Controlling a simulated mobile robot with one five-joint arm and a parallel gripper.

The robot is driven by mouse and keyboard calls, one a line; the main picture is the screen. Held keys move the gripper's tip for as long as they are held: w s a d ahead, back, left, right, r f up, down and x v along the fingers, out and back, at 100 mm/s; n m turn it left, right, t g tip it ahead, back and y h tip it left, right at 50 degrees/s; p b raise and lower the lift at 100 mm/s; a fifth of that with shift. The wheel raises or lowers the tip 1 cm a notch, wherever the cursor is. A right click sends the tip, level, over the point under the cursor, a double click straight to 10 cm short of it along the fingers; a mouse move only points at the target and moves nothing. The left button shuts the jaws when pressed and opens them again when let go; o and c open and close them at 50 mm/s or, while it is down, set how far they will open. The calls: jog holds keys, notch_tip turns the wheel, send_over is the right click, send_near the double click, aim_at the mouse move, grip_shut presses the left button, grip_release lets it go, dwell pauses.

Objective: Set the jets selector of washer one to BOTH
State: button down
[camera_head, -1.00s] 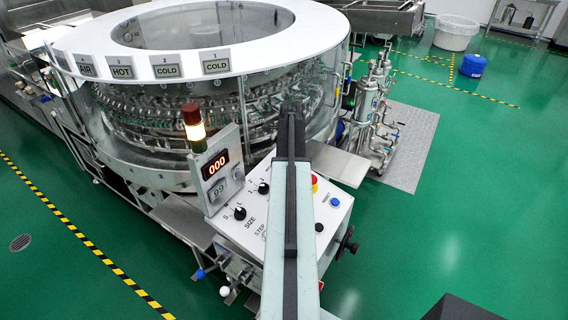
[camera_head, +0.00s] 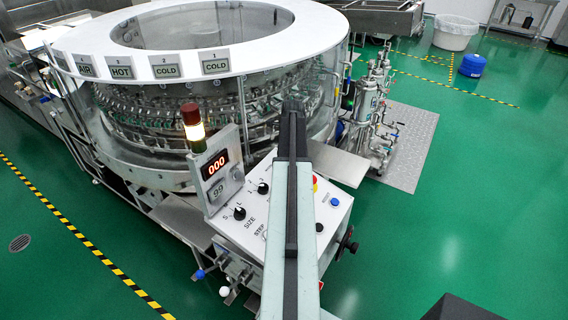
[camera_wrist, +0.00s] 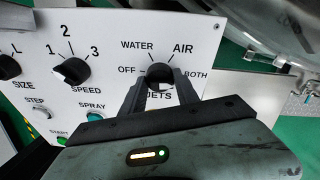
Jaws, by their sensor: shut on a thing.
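The JETS selector (camera_wrist: 160,75) is a black round knob on the white control panel (camera_wrist: 105,30) in the wrist view. Its labels are OFF at the left, WATER and AIR above, and BOTH at the right. My gripper (camera_wrist: 160,82) has one dark finger on each side of the knob and is shut on it. The fingers cover its lower sides, and I cannot tell clearly which label the knob points at. In the head view my arm hides this selector; the washer (camera_head: 215,105) stands behind the panel.
The SPEED knob (camera_wrist: 75,70) is left of the JETS knob, with the teal SPRAY button (camera_wrist: 95,115) below. A display post with a lamp (camera_head: 193,125) rises at the panel's left in the head view. Green floor lies open at right.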

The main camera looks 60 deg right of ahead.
jog(key=c, duration=0.9)
grip_release()
jog(key=r+p, duration=0.5)
jog(key=s+r+p, duration=0.1)
jog(key=r+p, duration=0.2)
jog(key=shift+d, duration=0.1)
jog(key=shift+f, duration=0.1)
